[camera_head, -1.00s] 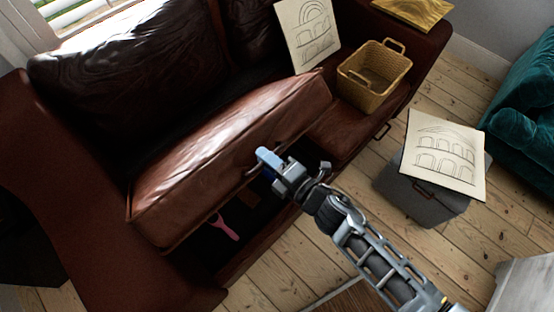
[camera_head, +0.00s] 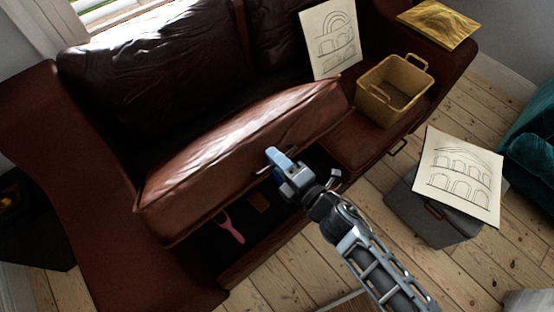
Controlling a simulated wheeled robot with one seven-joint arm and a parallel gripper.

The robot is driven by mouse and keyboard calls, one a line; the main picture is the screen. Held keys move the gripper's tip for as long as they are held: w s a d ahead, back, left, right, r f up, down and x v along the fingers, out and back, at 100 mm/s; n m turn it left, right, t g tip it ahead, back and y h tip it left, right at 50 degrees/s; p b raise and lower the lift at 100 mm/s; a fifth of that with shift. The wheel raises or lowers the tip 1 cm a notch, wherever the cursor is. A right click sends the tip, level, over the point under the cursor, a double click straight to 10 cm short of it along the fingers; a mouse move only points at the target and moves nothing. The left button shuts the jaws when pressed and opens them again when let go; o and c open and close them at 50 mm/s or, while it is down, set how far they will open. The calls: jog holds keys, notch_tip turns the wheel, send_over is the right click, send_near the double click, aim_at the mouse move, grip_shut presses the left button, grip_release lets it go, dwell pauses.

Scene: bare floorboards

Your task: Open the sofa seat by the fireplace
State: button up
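The brown leather sofa (camera_head: 85,180) fills the left and middle of the view. Its left seat (camera_head: 240,150) is tilted up at the front, with a dark storage space (camera_head: 245,240) showing under it. A metal handle (camera_head: 262,170) is on the seat's front edge. My gripper (camera_head: 274,156) is at that front edge, right beside the handle, and overlaps it in the picture. Its blue fingertip seems to touch or nearly touch the seat. I cannot tell whether the fingers are shut on the handle. The right seat (camera_head: 352,140) lies flat.
A pink forked item (camera_head: 229,228) and a small brown item (camera_head: 259,201) lie in the storage space. A wicker basket (camera_head: 395,90) and a drawing (camera_head: 331,40) are on the sofa's right side. A grey box (camera_head: 425,215) with another drawing (camera_head: 459,178) stands on the floor, right of my arm.

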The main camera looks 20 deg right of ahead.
jog(key=b+v, duration=0.1)
jog(key=v, duration=0.6)
jog(key=shift+s, duration=0.45)
jog(key=shift+d, duration=0.15)
jog(key=s+d+r+m+h, duration=0.1)
jog(key=s+d+r+m, duration=0.1)
jog(key=s+r+m, duration=0.45)
jog(key=s+d+r+m+h, duration=0.1)
jog(key=s+d+m+h, duration=0.2)
jog(key=s, duration=0.7)
jog(key=s+r+m+g+h, duration=0.1)
jog(key=s+r+m, duration=0.8)
jog(key=r+m, duration=0.2)
jog(key=shift+s+d+m, duration=0.2)
jog(key=shift+d+m, duration=0.1)
jog(key=shift+m, duration=0.25)
